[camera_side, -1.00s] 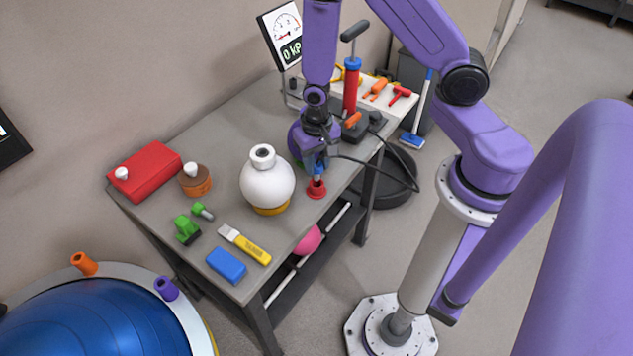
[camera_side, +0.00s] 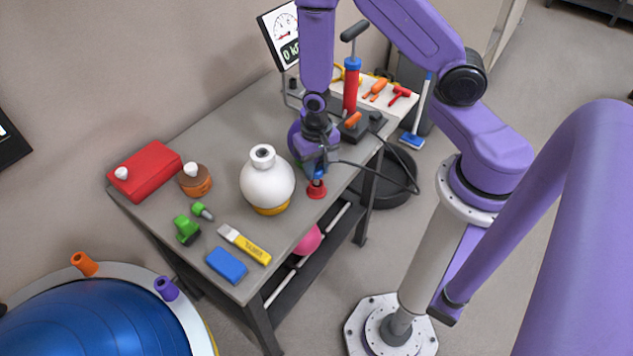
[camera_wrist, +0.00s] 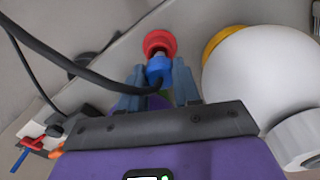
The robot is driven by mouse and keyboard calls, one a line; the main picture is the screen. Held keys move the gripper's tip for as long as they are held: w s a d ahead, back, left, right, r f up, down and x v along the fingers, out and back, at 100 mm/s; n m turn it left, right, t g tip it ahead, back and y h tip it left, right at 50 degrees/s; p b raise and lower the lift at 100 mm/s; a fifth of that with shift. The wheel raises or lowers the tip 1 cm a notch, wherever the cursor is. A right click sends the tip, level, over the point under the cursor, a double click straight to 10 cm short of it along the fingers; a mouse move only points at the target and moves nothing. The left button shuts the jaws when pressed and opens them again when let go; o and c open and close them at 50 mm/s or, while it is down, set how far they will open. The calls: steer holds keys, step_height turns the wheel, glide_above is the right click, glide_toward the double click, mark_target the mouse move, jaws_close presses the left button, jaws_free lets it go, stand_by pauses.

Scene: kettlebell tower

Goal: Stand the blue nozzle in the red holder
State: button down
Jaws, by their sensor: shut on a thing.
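The red holder (camera_side: 317,191) stands on the grey table near its right edge, just right of the white kettlebell-shaped vessel. The blue nozzle (camera_side: 319,175) is directly above the holder in the side view, its lower end at the holder's top. My gripper (camera_side: 317,168) is shut on the nozzle from above. In the wrist view the blue nozzle (camera_wrist: 159,68) lies between the fingers of my gripper (camera_wrist: 160,84), with its tip at the red holder (camera_wrist: 159,43). I cannot tell how deep the tip sits in the holder.
The white vessel (camera_side: 267,182) on a yellow base stands close to the left of the gripper. A dark hose (camera_side: 372,165) runs from the gripper to the right. A red pump (camera_side: 351,90) stands behind. Green parts, a blue block (camera_side: 227,265) and a red box (camera_side: 146,170) lie left.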

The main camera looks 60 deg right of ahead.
mark_target(316, 168)
steer(key=shift+f, duration=1.15)
steer(key=c, duration=0.6)
jaws_free()
steer(key=shift+f, duration=0.1)
steer(key=shift+c, duration=1.4)
steer(key=shift+r, duration=3.55)
